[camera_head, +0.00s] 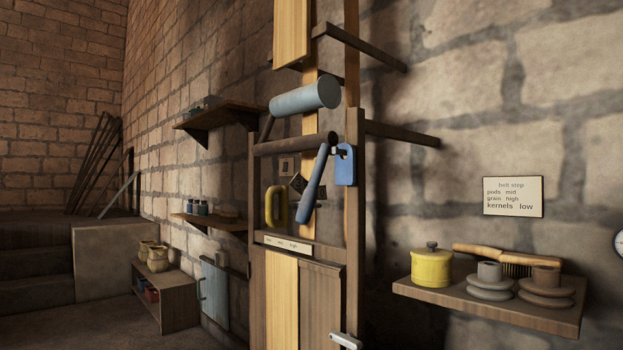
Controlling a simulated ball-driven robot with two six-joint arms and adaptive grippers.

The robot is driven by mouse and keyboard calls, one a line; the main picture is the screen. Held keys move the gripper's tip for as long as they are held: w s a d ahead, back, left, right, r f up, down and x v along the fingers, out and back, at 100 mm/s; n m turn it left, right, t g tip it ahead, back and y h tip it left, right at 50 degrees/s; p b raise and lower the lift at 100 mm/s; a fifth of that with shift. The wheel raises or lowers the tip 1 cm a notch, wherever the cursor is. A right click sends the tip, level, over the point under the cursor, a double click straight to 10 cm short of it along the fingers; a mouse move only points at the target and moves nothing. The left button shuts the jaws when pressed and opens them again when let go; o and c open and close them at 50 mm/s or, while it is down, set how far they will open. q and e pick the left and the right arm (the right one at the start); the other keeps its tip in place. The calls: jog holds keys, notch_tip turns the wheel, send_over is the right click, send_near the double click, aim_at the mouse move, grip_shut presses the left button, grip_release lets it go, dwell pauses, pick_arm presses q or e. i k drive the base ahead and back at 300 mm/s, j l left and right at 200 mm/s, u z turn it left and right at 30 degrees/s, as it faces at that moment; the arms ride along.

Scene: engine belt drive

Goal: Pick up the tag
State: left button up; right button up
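A blue tag (346,168) with a hole near its top hangs upright on the right post of the wooden belt-drive frame. It is just right of a slanted blue-grey lever (313,188). A small pale piece shows at the tag's upper left edge, but I cannot tell how the tag is held. Neither of my grippers is in view, and nothing is seen touching the tag.
The frame (356,230) carries a grey-blue roller (305,97), a dark roller and a yellow loop (276,206). Two dark bars jut out at right. A wall shelf (470,301) holds a yellow pot (431,268), a brush and stepped pulleys. A sign (513,196) hangs above.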

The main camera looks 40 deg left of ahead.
aim_at(345, 169)
jog(key=u, duration=0.95)
